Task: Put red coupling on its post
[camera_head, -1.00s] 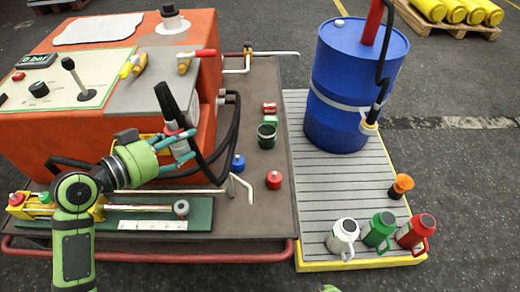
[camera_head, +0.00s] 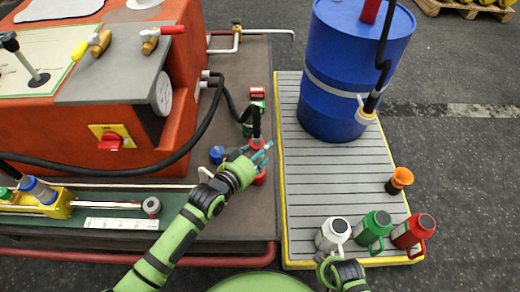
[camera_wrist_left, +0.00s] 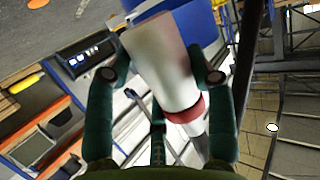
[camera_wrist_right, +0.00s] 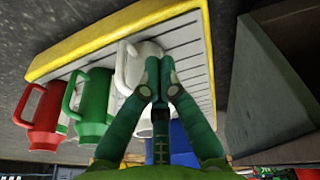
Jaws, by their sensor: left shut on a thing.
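My left gripper (camera_head: 262,153) is shut on the red coupling (camera_head: 257,144), the end of a black hose. In the left wrist view the coupling (camera_wrist_left: 165,65) is a pale cylinder with a red band (camera_wrist_left: 186,108), between the fingers. A red post top (camera_head: 259,179) shows on the brown deck just below the gripper. The fingers partly hide it, and I cannot tell whether coupling and post touch. My right gripper (camera_wrist_right: 161,65) looks shut, its fingertips close together in front of the white jug (camera_wrist_right: 135,65).
A blue post (camera_head: 216,154) stands left of the gripper. The grey pallet with yellow rim (camera_head: 279,190) carries a blue drum (camera_head: 345,80), white, green (camera_head: 374,228) and red jugs (camera_head: 411,231), and an orange funnel (camera_head: 400,178). An orange machine (camera_head: 60,125) stands at left.

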